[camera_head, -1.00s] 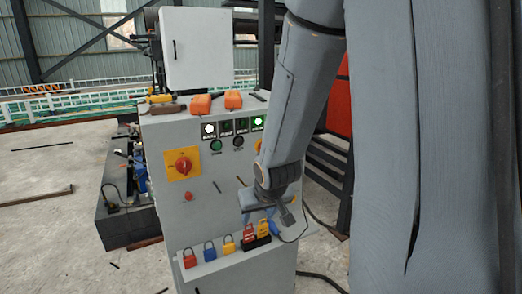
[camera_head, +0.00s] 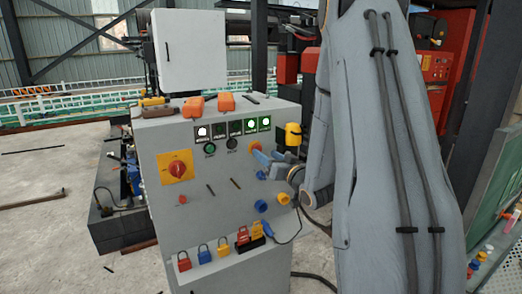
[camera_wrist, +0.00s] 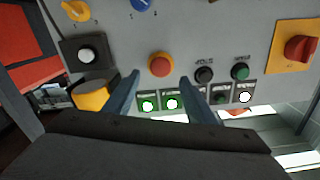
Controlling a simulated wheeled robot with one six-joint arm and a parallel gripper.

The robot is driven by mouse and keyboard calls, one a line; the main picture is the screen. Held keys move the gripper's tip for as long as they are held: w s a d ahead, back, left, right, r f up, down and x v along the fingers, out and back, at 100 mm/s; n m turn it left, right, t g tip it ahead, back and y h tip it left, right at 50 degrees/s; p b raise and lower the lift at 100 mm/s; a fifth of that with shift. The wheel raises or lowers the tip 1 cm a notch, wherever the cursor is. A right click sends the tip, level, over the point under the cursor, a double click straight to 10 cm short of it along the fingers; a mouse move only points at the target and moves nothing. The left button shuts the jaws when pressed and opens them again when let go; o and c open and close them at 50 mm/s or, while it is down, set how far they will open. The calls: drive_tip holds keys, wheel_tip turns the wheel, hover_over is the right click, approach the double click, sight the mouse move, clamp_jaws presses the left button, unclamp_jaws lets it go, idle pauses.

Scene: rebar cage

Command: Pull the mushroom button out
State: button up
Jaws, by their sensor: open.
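A red mushroom button (camera_wrist: 160,64) on an orange-yellow collar sits on the grey panel face in the wrist view. It appears ahead of my gripper (camera_wrist: 160,78), whose two blue-grey fingers are apart with nothing between them. The fingertips lie just below the button in that picture, one towards each side of it. I cannot tell how far the fingertips are from the panel.
The grey control panel (camera_head: 215,228) also carries a red rotary switch (camera_head: 177,170), a small red button (camera_head: 182,199), blue knobs (camera_head: 261,206) and a yellow knob (camera_head: 283,198). A yellow cylinder (camera_head: 292,134) is close by my gripper. Coloured padlocks (camera_head: 204,253) are on the lower ledge.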

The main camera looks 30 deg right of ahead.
sight(258, 148)
drive_tip(key=shift+w+a+p, duration=0.1)
drive_tip(key=shift+w+p, duration=0.55)
drive_tip(key=shift+w, duration=1.85)
